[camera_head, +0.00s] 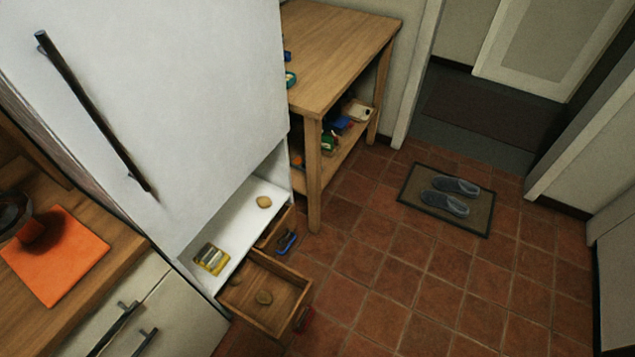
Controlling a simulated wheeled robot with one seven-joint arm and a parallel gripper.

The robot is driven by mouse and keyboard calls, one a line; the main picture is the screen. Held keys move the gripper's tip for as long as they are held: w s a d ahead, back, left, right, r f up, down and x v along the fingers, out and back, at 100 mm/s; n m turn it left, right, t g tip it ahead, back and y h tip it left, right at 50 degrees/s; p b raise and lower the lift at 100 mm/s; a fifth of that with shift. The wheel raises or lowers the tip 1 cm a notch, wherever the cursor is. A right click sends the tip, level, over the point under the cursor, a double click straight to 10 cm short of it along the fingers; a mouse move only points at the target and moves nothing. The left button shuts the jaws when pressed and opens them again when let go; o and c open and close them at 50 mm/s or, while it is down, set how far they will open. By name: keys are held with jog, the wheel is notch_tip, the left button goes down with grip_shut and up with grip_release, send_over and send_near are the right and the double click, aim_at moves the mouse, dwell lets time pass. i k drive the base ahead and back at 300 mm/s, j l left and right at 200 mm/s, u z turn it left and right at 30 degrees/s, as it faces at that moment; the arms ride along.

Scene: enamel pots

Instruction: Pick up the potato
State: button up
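A tan, rounded potato-like thing (264,202) lies on the white shelf at the bottom of the tall white cabinet. I cannot tell for sure which of these are potatoes. My gripper does not show in this view.
A yellow and silver packet (211,258) lies on the white shelf. A blue handle-like thing (287,242) is beside the drawers. A wooden table (340,40) stands behind. Slippers (445,205) lie on a mat (420,173).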

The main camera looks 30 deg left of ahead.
aim_at(264, 201)
jog(key=i+z, duration=0.35)
jog(key=i, duration=0.7)
jog(key=i+l+u, duration=0.1)
jog(key=i+u, duration=0.4)
jog(key=i, duration=0.15)
jog(key=i+u, duration=0.2)
jog(key=u, duration=0.25)
jog(key=i+l+u, duration=0.15)
jog(key=u, duration=0.3)
jog(key=i+l+u, duration=0.15)
jog(key=u, duration=0.3)
jog(key=i+l+u, duration=0.15)
jog(key=l+u, duration=0.3)
jog(key=i+l+u, duration=0.15)
jog(key=u, duration=0.3)
jog(key=i+l+u, duration=0.15)
jog(key=l+u, duration=0.15)
jog(key=u, duration=0.15)
jog(key=l+u, duration=0.25)
jog(key=u, duration=0.2)
jog(key=i+l+u, duration=0.1)
jog(key=l+u, duration=0.25)
jog(key=u, duration=0.15)
jog(key=l+u, duration=0.4)
jog(key=l, duration=0.2)
